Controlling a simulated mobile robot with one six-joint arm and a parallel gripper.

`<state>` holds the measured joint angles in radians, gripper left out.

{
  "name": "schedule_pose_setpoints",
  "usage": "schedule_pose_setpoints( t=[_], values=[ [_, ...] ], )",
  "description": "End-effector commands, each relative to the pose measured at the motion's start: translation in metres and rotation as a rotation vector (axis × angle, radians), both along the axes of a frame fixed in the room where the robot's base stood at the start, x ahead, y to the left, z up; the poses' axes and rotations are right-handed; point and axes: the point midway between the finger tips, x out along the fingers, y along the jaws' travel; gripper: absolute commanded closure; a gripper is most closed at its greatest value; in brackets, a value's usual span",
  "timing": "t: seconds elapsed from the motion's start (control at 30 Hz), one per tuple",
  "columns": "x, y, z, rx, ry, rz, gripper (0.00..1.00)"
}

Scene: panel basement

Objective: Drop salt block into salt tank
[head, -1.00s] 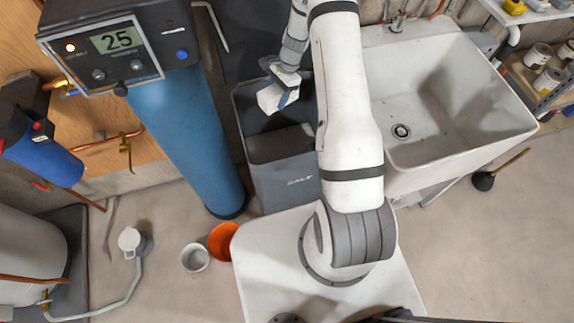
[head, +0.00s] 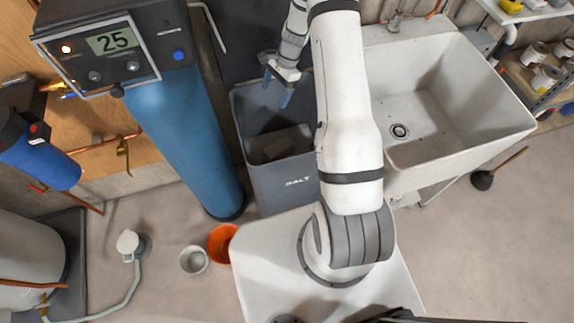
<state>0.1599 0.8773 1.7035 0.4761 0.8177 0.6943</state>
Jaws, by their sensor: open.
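The salt tank (head: 283,187) is a dark grey open-topped bin marked SALT, standing left of my arm. My gripper (head: 277,93) is above the tank's back part, its two fingers apart with nothing between them. The white salt block is not in my gripper. A dull grey-brown blocky shape (head: 279,146) shows inside the tank; I cannot tell for sure whether it is the block. Part of the tank's right side is hidden behind my arm.
A blue cylinder (head: 187,140) with a control head reading 25 stands close left of the tank. A white sink (head: 460,125) is at the right. An orange bucket (head: 222,243) and a small white cup (head: 194,260) stand on the floor in front.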

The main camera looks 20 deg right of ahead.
Motion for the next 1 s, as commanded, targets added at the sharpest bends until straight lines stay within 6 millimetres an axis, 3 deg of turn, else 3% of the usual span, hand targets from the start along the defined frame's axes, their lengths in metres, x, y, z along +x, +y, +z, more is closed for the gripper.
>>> schedule_pose_setpoints(
  t=[0.33,0.97,1.0],
  values=[
    [0.008,-0.019,0.048,0.000,-0.002,0.000,0.18],
    [0.008,-0.021,0.054,-0.001,-0.002,0.001,0.18],
    [0.007,-0.020,0.061,-0.003,-0.011,0.012,0.18]
  ],
)
